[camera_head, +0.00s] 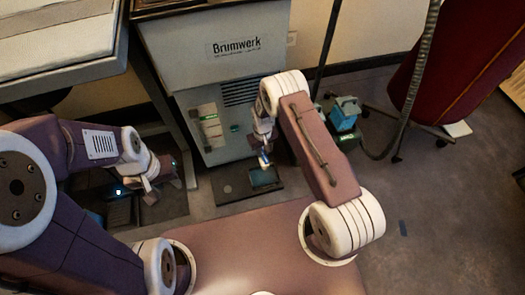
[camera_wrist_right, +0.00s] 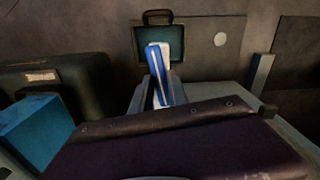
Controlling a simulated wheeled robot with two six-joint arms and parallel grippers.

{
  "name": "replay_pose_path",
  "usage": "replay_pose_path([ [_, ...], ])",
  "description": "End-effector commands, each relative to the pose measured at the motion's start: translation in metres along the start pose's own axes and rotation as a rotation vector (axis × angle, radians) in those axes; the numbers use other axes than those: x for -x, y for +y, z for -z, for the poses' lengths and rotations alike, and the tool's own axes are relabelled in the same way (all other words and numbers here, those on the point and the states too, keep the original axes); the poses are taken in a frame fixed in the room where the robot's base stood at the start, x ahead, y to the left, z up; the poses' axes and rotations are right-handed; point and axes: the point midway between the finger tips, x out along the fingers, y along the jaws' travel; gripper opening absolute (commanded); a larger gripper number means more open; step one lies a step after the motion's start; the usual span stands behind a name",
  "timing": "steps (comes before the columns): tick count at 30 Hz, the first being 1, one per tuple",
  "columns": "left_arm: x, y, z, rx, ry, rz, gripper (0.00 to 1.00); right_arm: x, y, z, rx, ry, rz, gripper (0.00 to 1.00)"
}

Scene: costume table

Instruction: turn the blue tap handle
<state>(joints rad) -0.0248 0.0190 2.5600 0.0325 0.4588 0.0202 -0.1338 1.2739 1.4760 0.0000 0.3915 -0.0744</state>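The blue tap handle (camera_head: 264,161), blue with a white part, shows small at the tip of my right gripper (camera_head: 265,150), in front of the grey Brumwerk cabinet (camera_head: 215,60). In the right wrist view the handle (camera_wrist_right: 160,75) stands between the grey fingers of my right gripper (camera_wrist_right: 157,95). Whether the fingers press on it I cannot tell. The tap's body is hidden behind the gripper and arm. My left gripper (camera_head: 158,180) is at the left, well apart from the handle, with its fingers spread and nothing seen between them.
A teal container (camera_head: 264,178) sits on a dark mat (camera_head: 235,192) below the handle. A teal and dark-green box (camera_head: 345,115) stands right of my right arm. A hose (camera_head: 410,80) and a dark red thing (camera_head: 460,60) are further right. Floor (camera_head: 430,220) at the right is mostly clear.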

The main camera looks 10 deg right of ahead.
Motion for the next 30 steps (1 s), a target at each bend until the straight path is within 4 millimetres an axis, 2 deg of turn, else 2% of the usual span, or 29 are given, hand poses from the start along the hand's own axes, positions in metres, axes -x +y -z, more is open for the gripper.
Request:
replay_pose_path([
  [11,0.007,0.0,0.001,0.0,0.0,0.0,0.36,0.001,0.0,-0.001,0.109,-0.002,0.0,0.0],
  [30,0.028,0.001,0.003,0.0,0.0,0.0,0.36,0.001,0.0,0.0,0.693,-0.001,0.0,0.0],
])
